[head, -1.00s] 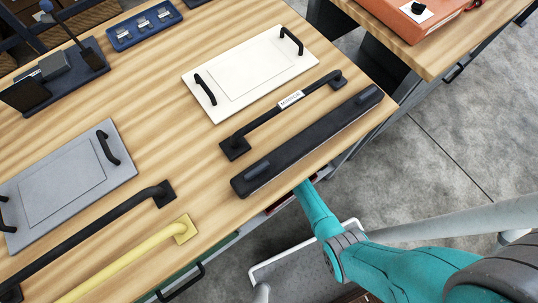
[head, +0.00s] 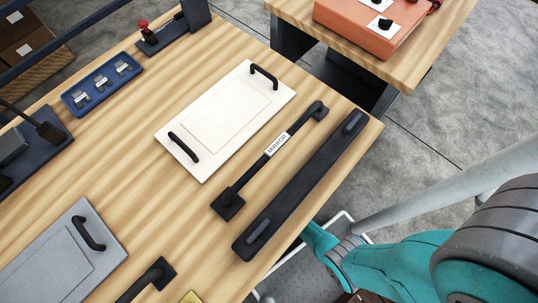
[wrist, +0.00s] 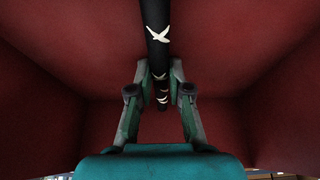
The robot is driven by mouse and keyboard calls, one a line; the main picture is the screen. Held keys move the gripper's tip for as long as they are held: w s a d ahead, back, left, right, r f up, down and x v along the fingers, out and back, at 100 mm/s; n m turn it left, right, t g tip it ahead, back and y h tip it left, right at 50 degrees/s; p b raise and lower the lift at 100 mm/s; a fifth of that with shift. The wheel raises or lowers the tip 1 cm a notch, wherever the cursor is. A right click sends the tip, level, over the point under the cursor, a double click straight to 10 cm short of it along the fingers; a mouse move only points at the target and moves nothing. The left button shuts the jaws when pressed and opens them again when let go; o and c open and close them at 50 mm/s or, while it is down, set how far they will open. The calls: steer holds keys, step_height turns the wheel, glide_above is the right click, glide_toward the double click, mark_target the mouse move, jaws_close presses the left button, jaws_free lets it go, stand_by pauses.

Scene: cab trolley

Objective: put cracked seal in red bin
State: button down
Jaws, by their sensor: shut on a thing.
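In the wrist view my gripper (wrist: 159,90) is shut on the cracked seal (wrist: 157,50), a black bar-like strip with white crack-shaped marks. The seal runs from the top edge of the picture down between the fingers. Dark red walls of the red bin (wrist: 60,125) surround the gripper and seal on the left, right and far side. I cannot tell whether the seal touches the bin. The head view shows only my teal arm reaching below the table edge, with the gripper and seal hidden.
The wooden table (head: 130,135) holds a white panel with handles (head: 225,120), a bar labelled MIRROR (head: 270,155), a long black strip (head: 305,185) and a grey panel (head: 60,255). An orange case (head: 375,25) lies on another table. Grey floor is open at right.

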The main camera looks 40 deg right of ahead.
steer(key=shift+f, duration=0.1)
steer(key=c, duration=1.1)
jaws_free()
steer(key=v, duration=1.2)
steer(key=shift+s, duration=0.15)
